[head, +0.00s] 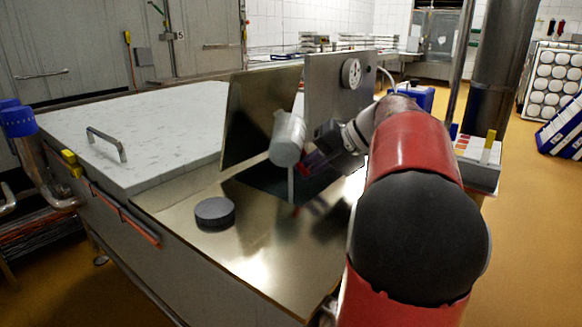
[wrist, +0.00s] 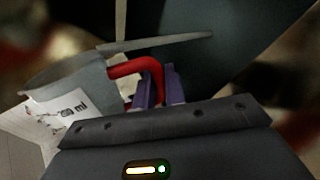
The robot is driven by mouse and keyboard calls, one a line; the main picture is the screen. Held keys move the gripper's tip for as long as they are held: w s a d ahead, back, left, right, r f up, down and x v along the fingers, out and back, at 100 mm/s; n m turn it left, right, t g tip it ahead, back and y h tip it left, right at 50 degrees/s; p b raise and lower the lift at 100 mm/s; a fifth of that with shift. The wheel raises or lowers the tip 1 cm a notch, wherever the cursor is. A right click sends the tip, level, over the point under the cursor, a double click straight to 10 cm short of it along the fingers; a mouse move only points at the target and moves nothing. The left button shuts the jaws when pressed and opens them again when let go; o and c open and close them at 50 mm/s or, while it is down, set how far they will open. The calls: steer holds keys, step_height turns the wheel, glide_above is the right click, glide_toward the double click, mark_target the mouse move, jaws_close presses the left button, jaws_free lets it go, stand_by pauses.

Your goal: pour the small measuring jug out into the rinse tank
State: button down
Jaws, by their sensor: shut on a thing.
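The small measuring jug (head: 287,138) is a grey cup, tipped over with its mouth down toward the tank. A grey stream (head: 291,185) runs from its rim, its lower end showing against the dark opening of the rinse tank (head: 255,180) in the metal top. In the wrist view the jug (wrist: 70,95) has a printed ml label and a red handle (wrist: 135,68). The stream (wrist: 165,42) leaves its rim there too. My gripper (head: 316,160) is shut on the handle, its purple fingers (wrist: 158,88) around it. The jug's inside is hidden.
A dark round puck (head: 214,212) lies on the metal top (head: 245,235), left of the opening. An upright metal panel (head: 260,112) stands behind the opening, with a grey panel (head: 325,88) bearing a round dial beside it. A white slab with a handle (head: 150,130) lies left.

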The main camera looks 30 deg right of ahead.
mark_target(294, 151)
steer(key=shift+s+a+f+m+g+y+p, duration=0.15)
steer(key=shift+f+m+g+y+p, duration=0.2)
steer(key=shift+p, duration=1)
steer(key=shift+s+a+f+m+g+y+p, duration=0.15)
steer(key=shift+f+m+g+y+p, duration=0.15)
steer(key=shift+p, duration=1.05)
steer(key=shift+s+a+r+m+g+y, duration=0.1)
steer(key=shift+s+r+m+g+y, duration=0.05)
steer(key=shift+r+m+g+y, duration=0.3)
steer(key=shift+s+a+r+m+g+y, duration=0.1)
steer(key=shift+r+m+g+y, duration=0.1)
steer(key=shift+r+g+y, duration=0.25)
steer(key=shift+s+f+m+g+y, duration=0.1)
steer(key=shift+f+m+g+y, duration=0.3)
steer(key=shift+f+y, duration=0.1)
stand_by(0.8)
steer(key=shift+a+r+m+g+y, duration=0.1)
steer(key=shift+r+m+g+y, duration=0.65)
steer(key=shift+r+m+y, duration=0.15)
stand_by(2.2)
